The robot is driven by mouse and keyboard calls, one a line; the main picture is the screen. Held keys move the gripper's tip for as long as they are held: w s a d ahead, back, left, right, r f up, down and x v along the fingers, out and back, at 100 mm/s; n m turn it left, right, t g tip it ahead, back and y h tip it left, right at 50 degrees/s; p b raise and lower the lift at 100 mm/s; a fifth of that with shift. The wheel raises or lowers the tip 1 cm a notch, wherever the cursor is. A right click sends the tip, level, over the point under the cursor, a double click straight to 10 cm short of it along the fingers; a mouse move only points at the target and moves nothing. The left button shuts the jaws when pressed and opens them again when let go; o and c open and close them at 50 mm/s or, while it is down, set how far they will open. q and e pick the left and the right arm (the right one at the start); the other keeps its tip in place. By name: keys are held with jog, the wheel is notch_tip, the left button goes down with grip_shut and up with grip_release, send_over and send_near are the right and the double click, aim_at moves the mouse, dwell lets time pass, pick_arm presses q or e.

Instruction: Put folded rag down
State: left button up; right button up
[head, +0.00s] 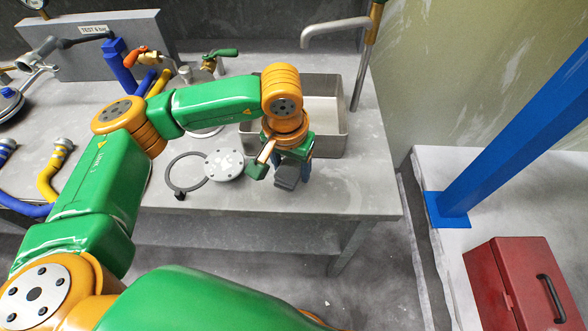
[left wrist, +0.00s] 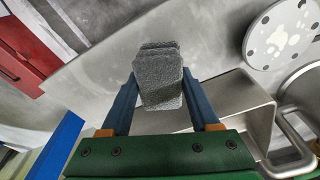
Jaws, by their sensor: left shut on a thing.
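The folded rag (head: 287,183) is a small dark grey block of cloth. My left gripper (head: 291,170) is shut on it, above the front right part of the grey bench (head: 353,201). In the left wrist view the rag (left wrist: 160,88) sits between the two blue fingers of the gripper (left wrist: 159,78), with its folded layers showing at the far end. Whether the rag touches the bench top cannot be told. My right gripper is not in view.
A metal basin (head: 338,118) stands just behind the gripper, under a tap (head: 335,27). A round bolted plate (head: 224,165) and a dark ring (head: 172,180) lie to its left. A red toolbox (head: 515,280) and a blue post (head: 505,130) stand at the right.

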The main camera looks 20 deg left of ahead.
aim_at(291, 177)
pick_arm(q)
jog(key=f, duration=0.1)
jog(key=f+p, duration=0.2)
jog(key=shift+w+f, duration=0.3)
jog(key=shift+f, duration=0.05)
jog(key=shift+a+f, duration=0.1)
jog(key=shift+f, duration=0.05)
jog(key=shift+f+b, duration=0.25)
jog(key=shift+b, duration=0.25)
jog(key=shift+s+f+b, duration=0.4)
jog(key=shift+s+b, duration=0.1)
jog(key=shift+b, duration=0.1)
jog(key=o, duration=1.2)
jog(key=shift+w+r+p, duration=0.25)
jog(key=shift+r+p, duration=0.65)
jog(key=shift+p, duration=0.35)
jog(key=shift+w+r+b, duration=0.2)
jog(key=shift+r+b, duration=0.3)
jog(key=shift+b, duration=0.35)
jog(key=r, duration=0.3)
jog(key=s+r+b, duration=0.1)
jog(key=r, duration=0.6)
jog(key=shift+s+b, duration=0.3)
jog(key=shift+b, duration=0.1)
jog(key=shift+w+r, duration=0.1)
jog(key=shift+r, duration=0.15)
